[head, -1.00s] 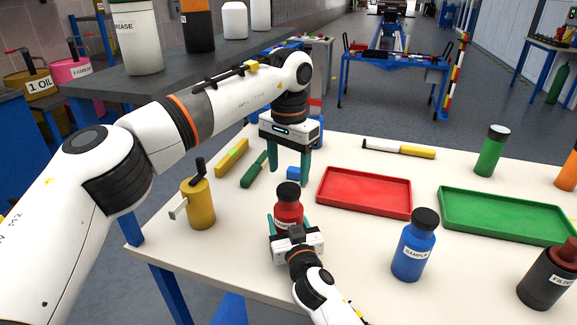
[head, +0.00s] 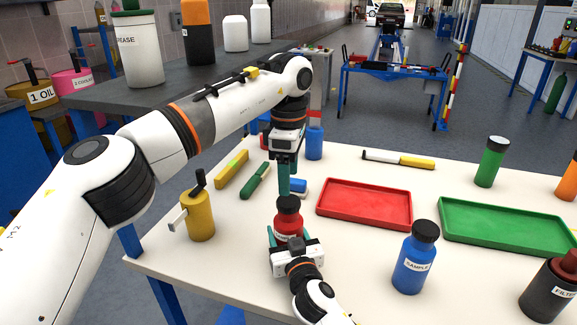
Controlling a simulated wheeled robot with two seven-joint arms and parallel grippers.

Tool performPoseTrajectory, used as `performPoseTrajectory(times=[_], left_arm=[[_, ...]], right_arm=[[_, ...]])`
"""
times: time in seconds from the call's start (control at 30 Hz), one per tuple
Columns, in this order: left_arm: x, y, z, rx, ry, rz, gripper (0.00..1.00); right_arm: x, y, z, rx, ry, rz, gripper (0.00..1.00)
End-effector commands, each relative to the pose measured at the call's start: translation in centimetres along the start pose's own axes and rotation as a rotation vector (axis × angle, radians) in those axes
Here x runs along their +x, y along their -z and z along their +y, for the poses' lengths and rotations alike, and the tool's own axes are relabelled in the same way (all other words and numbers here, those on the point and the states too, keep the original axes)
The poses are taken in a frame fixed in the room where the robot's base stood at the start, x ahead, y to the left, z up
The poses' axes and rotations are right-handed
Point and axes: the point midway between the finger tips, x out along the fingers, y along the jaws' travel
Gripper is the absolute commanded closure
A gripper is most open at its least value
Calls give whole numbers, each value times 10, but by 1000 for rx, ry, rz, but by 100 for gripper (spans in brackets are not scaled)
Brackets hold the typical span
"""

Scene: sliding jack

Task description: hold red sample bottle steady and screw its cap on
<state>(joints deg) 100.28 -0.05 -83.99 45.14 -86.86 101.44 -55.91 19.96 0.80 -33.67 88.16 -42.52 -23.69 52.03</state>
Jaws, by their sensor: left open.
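The red sample bottle (head: 289,227) stands upright near the table's front edge, with its black cap (head: 288,204) on its top. I cannot tell how tightly the cap sits. My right gripper (head: 288,236) comes from the front, with teal fingers on both sides of the bottle's body, and appears shut on it; the contact is partly hidden. My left gripper (head: 285,187) points down from above, its fingers nearly in line with my view. It is open and empty, with its tips just above or behind the cap; the exact gap is unclear.
A red tray (head: 364,226) lies right of the bottle, and a green tray (head: 505,250) farther right. A blue sample bottle (head: 414,262) stands at front right. A yellow pump can (head: 199,216) stands at left. Green (head: 255,181) and yellow (head: 232,170) tools lie behind it.

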Motion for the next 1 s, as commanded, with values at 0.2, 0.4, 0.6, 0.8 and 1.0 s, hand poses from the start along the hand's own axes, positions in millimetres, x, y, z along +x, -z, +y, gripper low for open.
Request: performPoseTrajectory(times=[0.2, 0.4, 0.6, 0.8, 1.0], left_arm=[[-4, 0, 0, -504, 0, 0, 36], [-7, 0, 0, -975, 1, 1, 36], [-10, 0, 0, -1421, 0, 0, 36], [-11, 0, 0, -1732, 0, -1, 36], [-12, 0, 0, -1853, 0, -1, 36]], right_arm=[[0, 0, 0, 0, 0, 1, 100], [0, 0, 0, 0, 0, 1, 100], [0, 0, 0, 0, 0, 0, 100], [0, 0, 0, 0, 0, 0, 100], [0, 0, 0, 0, 0, 0, 100]])
